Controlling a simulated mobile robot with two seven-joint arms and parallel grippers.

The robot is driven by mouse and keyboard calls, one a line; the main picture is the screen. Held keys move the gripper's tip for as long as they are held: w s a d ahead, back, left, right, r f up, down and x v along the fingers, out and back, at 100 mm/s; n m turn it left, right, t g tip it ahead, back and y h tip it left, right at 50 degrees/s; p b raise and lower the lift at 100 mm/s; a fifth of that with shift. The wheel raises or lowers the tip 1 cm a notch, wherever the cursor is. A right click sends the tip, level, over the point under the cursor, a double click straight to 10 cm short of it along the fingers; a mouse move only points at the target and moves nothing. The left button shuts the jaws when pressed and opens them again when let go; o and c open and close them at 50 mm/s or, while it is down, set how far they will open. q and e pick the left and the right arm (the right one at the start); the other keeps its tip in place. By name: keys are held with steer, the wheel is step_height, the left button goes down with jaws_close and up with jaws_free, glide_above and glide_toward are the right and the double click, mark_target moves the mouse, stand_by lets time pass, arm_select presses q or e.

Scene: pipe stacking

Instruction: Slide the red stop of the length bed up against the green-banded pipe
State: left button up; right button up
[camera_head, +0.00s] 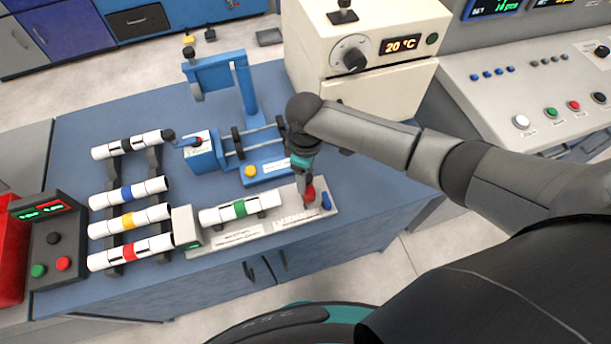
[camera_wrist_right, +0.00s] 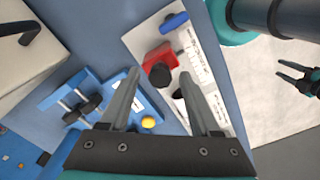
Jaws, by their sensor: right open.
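The green-banded pipe (camera_head: 240,209) lies on the pale length bed (camera_head: 232,237), its left end near the grey block. The red stop (camera_head: 310,194) sits on the bed to the right of the pipe, with a gap between them. My right gripper (camera_head: 304,198) is low over the bed at the stop and partly hides it. In the right wrist view, the open fingers (camera_wrist_right: 160,76) point at the red stop (camera_wrist_right: 158,58), with its black knob between the fingertips. Contact cannot be told. My left gripper (camera_wrist_right: 292,78) shows open at the right edge there, away from the bed.
A blue knob (camera_head: 326,201) is at the bed's right end. A rack to the left holds pipes with black, blue, yellow and red bands (camera_head: 130,249). A blue fixture (camera_head: 206,152) with a yellow button stands behind the bed. A cream oven (camera_head: 365,60) is at the back.

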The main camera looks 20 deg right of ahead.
steer(key=shift+f, duration=0.55)
jaws_close()
